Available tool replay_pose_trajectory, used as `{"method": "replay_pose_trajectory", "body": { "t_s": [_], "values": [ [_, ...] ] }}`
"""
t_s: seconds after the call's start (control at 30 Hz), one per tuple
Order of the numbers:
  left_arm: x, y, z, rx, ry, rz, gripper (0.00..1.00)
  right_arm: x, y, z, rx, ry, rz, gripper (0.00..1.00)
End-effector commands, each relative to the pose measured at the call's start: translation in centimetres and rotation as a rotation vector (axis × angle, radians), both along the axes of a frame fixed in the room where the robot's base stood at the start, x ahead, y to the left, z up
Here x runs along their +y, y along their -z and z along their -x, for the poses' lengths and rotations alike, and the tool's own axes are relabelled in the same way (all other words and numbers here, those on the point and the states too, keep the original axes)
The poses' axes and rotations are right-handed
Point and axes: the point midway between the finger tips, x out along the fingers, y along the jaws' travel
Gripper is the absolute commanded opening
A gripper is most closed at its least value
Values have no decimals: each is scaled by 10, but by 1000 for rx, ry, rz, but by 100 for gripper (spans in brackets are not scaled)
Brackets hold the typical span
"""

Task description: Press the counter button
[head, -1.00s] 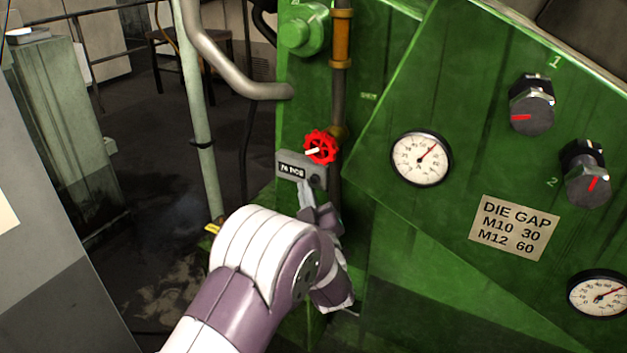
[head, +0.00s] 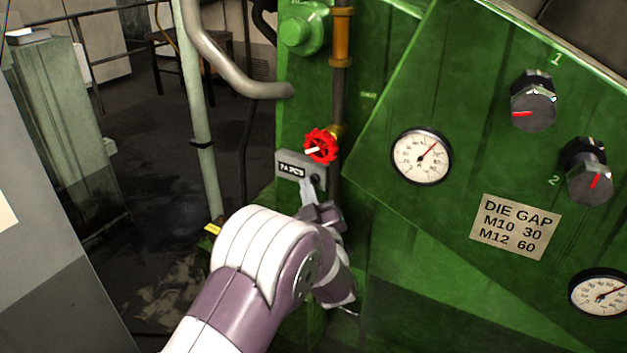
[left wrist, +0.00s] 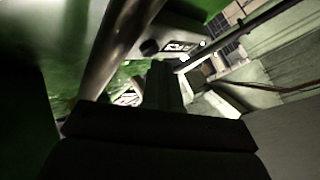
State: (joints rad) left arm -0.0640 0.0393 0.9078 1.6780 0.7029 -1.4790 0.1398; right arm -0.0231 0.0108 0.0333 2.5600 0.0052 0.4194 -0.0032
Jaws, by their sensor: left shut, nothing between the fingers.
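The counter is a small grey box (head: 289,160) with a "PCS" display, mounted on the green machine. It also shows in the left wrist view, with its lit display (left wrist: 178,46) and a dark round button (left wrist: 150,47). My left gripper (head: 315,186) is shut and empty, its tips pointing up at the lower right of the box. In the head view the fingertips cover the spot of the button. In the left wrist view the closed fingers (left wrist: 163,85) end just short of the button in the picture; I cannot tell whether they touch it. My right gripper is not in view.
A red handwheel (head: 321,146) sits just above the counter, close to the fingers. A vertical pipe (head: 338,95) runs down beside it. A gauge (head: 421,157), two black knobs (head: 533,102) and a "DIE GAP" label (head: 514,227) are on the sloped green panel to the right.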

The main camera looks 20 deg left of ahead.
Motion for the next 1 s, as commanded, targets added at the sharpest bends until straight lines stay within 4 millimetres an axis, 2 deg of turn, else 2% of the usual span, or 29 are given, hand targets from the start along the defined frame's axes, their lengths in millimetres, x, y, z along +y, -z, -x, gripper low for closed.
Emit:
{"method": "replay_pose_trajectory", "body": {
  "t_s": [1.0],
  "values": [
    [-1,0,-9,0,0,0,0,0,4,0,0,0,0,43]
  ]
}}
